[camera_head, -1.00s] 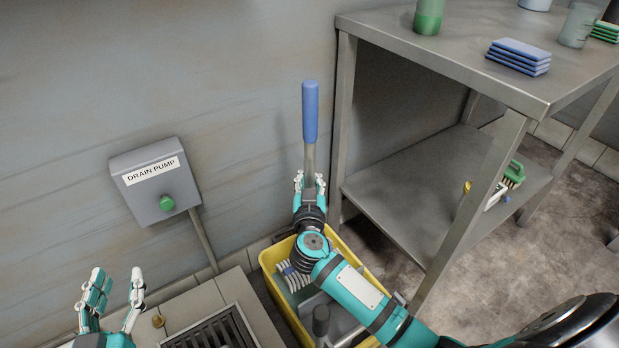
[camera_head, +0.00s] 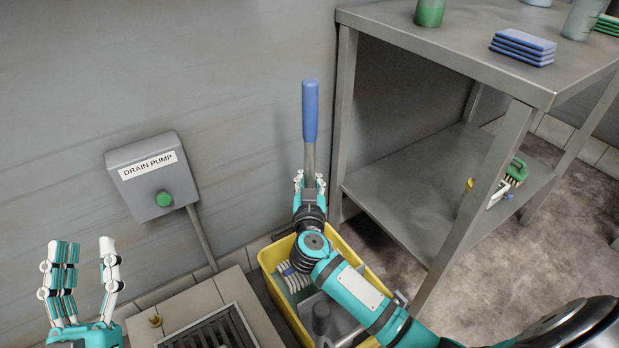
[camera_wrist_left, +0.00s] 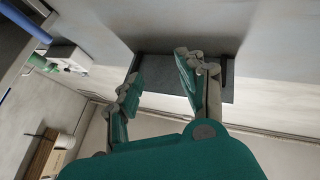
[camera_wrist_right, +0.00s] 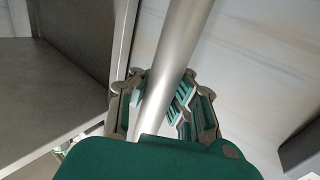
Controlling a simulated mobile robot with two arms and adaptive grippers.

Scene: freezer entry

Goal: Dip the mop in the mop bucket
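The mop shows as an upright handle with a blue grip (camera_head: 310,112) and a grey metal shaft. Its pale strands (camera_head: 290,280) lie inside the yellow mop bucket (camera_head: 275,258). My right gripper (camera_head: 310,182) is around the shaft just below the blue grip. In the right wrist view the fingers sit on both sides of the metal shaft (camera_wrist_right: 180,55) and appear closed against it. My right arm hides part of the bucket and the lower shaft. My left gripper (camera_head: 85,268) is open and empty at the lower left, fingers upward. It also shows open in the left wrist view (camera_wrist_left: 160,80).
A grey drain pump box (camera_head: 140,160) with a green button is on the wall. A floor drain grate (camera_head: 215,330) lies left of the bucket.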

